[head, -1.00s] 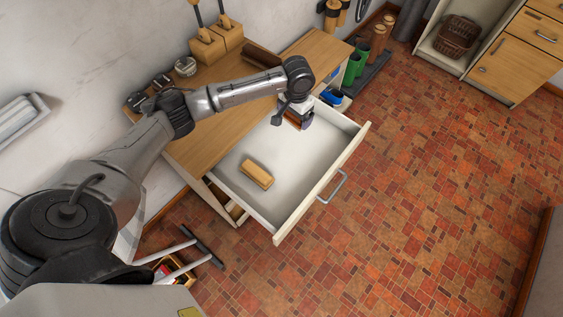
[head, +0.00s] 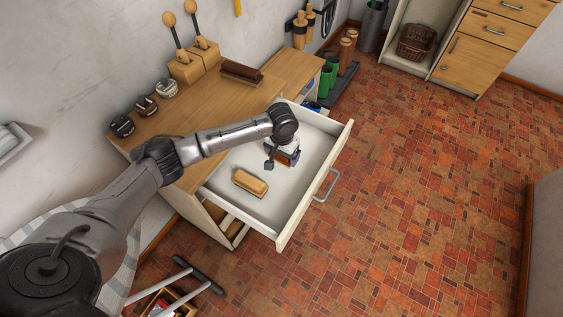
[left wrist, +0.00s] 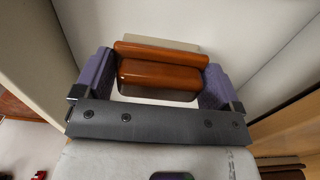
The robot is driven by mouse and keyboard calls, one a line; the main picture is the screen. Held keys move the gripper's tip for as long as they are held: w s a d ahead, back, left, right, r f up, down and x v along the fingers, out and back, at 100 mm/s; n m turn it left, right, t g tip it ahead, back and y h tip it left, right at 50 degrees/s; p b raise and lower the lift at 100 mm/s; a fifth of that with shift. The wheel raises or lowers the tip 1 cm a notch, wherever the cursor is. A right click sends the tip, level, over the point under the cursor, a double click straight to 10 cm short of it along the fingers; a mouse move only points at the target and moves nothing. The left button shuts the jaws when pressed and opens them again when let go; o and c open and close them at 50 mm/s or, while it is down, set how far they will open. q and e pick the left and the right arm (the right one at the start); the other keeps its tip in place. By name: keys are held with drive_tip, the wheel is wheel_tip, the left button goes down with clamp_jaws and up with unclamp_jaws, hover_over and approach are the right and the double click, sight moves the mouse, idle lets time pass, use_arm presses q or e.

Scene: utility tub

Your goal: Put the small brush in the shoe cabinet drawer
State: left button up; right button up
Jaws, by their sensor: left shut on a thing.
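The small brush (left wrist: 160,72) has a reddish-brown wooden back and sits between the purple finger pads of my left gripper (left wrist: 158,78) in the left wrist view. My left gripper is shut on it. In the head view my left gripper (head: 284,153) is inside the open shoe cabinet drawer (head: 262,208), toward its far end, with the brush (head: 291,158) partly hidden under the wrist. I cannot tell whether the brush touches the drawer floor. My right gripper is not in view.
A light wooden brush (head: 250,183) lies in the drawer's near half. A dark brown brush (head: 241,73) and wooden stands (head: 187,67) are on the cabinet top (head: 213,108). Green boots (head: 327,79) stand beyond the drawer. The white drawer floor between the brushes is clear.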

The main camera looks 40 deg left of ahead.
sight(282, 161)
use_arm(q)
wheel_tip(282, 161, down, 4)
drive_tip(key=shift+w+r+b, duration=0.1)
drive_tip(key=shift+w+b, duration=0.05)
drive_tip(key=shift+b, duration=0.6)
drive_tip(key=shift+f, duration=0.25)
drive_tip(key=o, duration=0.7)
drive_tip(key=shift+f, duration=0.1)
